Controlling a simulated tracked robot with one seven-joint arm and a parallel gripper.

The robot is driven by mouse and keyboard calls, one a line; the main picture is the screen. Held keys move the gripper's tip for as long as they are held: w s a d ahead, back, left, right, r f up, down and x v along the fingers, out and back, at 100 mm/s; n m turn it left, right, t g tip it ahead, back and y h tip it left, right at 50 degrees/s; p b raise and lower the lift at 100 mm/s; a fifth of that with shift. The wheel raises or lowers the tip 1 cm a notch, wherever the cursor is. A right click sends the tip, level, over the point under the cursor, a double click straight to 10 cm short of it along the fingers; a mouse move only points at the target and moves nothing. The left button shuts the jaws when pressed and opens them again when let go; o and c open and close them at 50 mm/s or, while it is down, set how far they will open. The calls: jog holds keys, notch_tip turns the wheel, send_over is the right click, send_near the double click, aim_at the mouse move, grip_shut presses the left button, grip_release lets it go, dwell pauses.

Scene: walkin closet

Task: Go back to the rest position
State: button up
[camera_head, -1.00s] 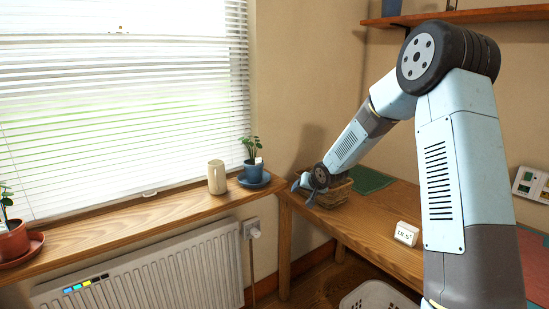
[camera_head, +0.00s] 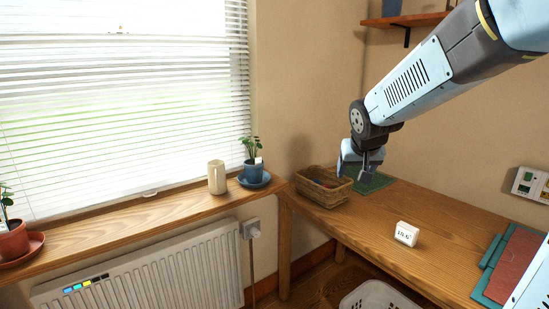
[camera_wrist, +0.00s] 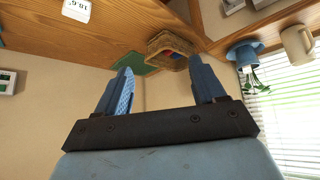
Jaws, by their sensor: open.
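My gripper (camera_head: 364,172) is in the head view, above the wooden desk (camera_head: 385,224), just right of a wicker basket (camera_head: 323,187) and in front of a green mat (camera_head: 374,182). In the wrist view my gripper (camera_wrist: 163,92) has its two blue fingers wide apart with nothing between them. The wicker basket (camera_wrist: 172,42) shows beyond the fingers in that upside-down view, with something reddish and blue inside. I cannot tell exactly how high the gripper is above the desk.
A white digital display (camera_head: 406,233) stands on the desk, with red and teal folders (camera_head: 512,264) to the right. A beige mug (camera_head: 217,177) and a blue potted plant (camera_head: 253,172) stand on the windowsill. A shelf (camera_head: 420,19) is above; a laundry basket (camera_head: 378,297) is below.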

jog(key=s+d+r+g+y, duration=0.1)
jog(key=s+d+r, duration=0.1)
jog(key=s, duration=2.2)
jog(key=shift+d+r+g, duration=0.15)
jog(key=shift+g, duration=0.25)
